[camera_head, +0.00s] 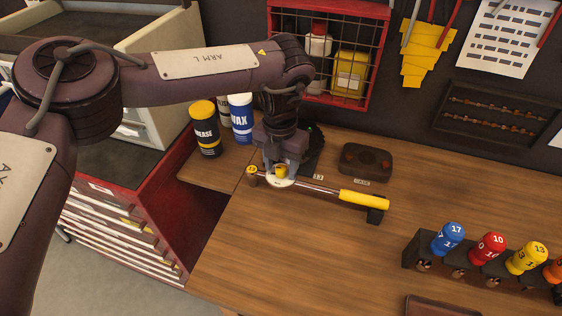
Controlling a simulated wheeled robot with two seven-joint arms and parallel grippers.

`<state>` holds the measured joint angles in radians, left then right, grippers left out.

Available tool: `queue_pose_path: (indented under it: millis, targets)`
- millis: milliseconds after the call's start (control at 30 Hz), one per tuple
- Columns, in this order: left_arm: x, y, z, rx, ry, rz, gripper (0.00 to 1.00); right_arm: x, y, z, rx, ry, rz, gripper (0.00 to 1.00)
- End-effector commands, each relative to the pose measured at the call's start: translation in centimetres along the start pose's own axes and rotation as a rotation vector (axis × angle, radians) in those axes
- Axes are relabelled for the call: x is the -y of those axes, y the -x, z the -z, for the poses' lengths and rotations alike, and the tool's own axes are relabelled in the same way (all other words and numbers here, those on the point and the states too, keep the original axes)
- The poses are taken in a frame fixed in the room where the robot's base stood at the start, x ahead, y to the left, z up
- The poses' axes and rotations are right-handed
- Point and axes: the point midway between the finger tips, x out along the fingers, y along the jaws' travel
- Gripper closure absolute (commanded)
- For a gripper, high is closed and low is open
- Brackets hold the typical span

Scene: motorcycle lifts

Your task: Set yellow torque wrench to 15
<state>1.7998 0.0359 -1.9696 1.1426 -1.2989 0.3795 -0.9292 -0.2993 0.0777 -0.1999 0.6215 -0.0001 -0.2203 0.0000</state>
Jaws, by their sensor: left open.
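The yellow torque wrench (364,200) lies across the wooden bench, its yellow-sleeved handle pointing right and its head end at the left. A round pale dial (281,183) with a yellow knob sits near the left end of the wrench. My left gripper (282,172) points down at the yellow knob, with its fingers open around or very close to it. The arm hides part of the gripper, so I cannot tell whether the fingers touch the knob. The number set on the wrench is too small to read. My right gripper is not in view.
Black grease (206,135) and blue wax (241,122) containers stand left of the gripper. A dark tray (366,160) lies behind the wrench. The bench's front middle is clear.

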Motion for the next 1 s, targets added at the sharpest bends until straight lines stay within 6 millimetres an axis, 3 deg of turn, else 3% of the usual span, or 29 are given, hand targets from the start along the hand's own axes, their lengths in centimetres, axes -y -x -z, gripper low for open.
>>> queue_pose_path:
  millis: [167, 500, 1000]
  targets:
    - [0.02, -0.04, 0.01, 0.0, 0.0, 0.0, 0.54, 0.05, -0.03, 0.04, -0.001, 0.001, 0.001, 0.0]
    - [0.02, -0.02, 0.01, -0.001, 0.0, 0.0, 0.98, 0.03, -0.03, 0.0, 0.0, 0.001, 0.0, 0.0]
    - [0.06, 0.07, -0.03, -0.002, -0.15, 0.001, 0.98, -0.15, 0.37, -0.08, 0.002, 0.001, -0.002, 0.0]
